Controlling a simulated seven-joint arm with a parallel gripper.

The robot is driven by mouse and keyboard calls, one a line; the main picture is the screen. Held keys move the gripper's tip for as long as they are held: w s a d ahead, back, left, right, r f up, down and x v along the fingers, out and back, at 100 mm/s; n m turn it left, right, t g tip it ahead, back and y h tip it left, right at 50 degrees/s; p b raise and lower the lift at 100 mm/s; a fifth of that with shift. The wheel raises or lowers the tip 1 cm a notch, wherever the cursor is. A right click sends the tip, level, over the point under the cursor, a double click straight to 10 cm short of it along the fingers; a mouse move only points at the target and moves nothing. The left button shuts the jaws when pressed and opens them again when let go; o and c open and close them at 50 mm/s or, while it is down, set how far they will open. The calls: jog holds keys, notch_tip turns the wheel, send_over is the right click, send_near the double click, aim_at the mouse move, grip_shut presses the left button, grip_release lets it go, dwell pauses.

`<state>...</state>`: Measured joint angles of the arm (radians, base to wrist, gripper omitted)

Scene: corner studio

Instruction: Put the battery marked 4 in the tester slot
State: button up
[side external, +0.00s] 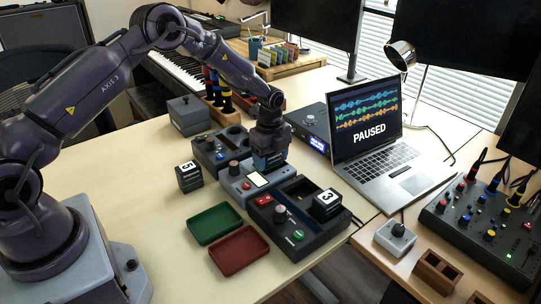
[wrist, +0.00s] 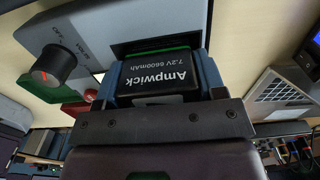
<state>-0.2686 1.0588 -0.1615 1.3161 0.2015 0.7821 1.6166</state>
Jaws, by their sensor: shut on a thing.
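My gripper (side external: 269,155) is low over the far end of the middle grey unit (side external: 240,190), which has a knob and a small lit screen. In the wrist view my gripper (wrist: 162,85) is shut on a black battery (wrist: 158,76) labelled Ampwick, 7.2V 6600mAh. Its number does not show. A dark slot (wrist: 165,22) in the grey unit is right beside the battery; I cannot tell how far the battery is in it. A battery that seems marked 5 (side external: 189,177) stands on the table. Another, apparently marked 3 (side external: 326,204), sits on the dark right-hand unit (side external: 300,238).
A green tray (side external: 214,225) and a red tray (side external: 239,251) lie empty in front of the units. A dark unit with round wells (side external: 210,150) and a grey box (side external: 189,115) are behind. A laptop (side external: 380,160) stands to the right.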

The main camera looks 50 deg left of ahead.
jog(key=shift+r, duration=0.35)
jog(key=shift+r, duration=0.35)
jog(key=shift+r, duration=0.1)
jog(key=shift+f, duration=0.8)
dwell(0.7)
jog(key=o, duration=0.8)
jog(key=shift+r, duration=5.5)
